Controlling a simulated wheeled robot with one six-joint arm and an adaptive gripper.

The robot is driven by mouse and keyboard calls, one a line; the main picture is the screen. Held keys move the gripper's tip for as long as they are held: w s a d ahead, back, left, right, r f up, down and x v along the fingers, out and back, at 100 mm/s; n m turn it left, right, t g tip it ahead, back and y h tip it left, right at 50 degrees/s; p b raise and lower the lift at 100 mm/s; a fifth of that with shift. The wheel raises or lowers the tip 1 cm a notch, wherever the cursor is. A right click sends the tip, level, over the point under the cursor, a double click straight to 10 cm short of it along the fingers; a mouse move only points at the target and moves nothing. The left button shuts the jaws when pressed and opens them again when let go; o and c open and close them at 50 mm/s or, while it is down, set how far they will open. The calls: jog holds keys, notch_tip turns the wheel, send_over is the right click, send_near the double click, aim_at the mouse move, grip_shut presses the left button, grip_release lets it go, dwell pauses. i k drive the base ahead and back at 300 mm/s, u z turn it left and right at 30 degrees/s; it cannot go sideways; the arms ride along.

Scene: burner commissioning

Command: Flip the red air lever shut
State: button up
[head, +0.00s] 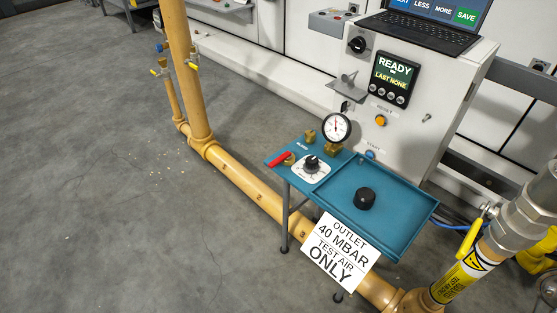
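The red air lever (280,159) shows in the head view on the left end of a small teal stand. It sits on a brass fitting (290,159) at the stand's back left. The lever slants, with its free end pointing down and left past the stand's edge. My gripper is not in the head view, so its state and its place relative to the lever are hidden.
The teal stand (400,236) also bears a pressure gauge (337,128), a dial plate (311,168) and a black knob (365,198). A grey control cabinet (432,125) with a laptop (420,30) stands behind. A yellow pipe (252,185) runs beneath.

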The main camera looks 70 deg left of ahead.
aim_at(287, 155)
jog(key=u, duration=0.55)
jog(key=k, duration=1.15)
jog(key=u, duration=0.65)
jog(key=i, duration=0.8)
jog(key=u, duration=0.8)
jog(key=i, duration=0.55)
jog(key=u, duration=0.4)
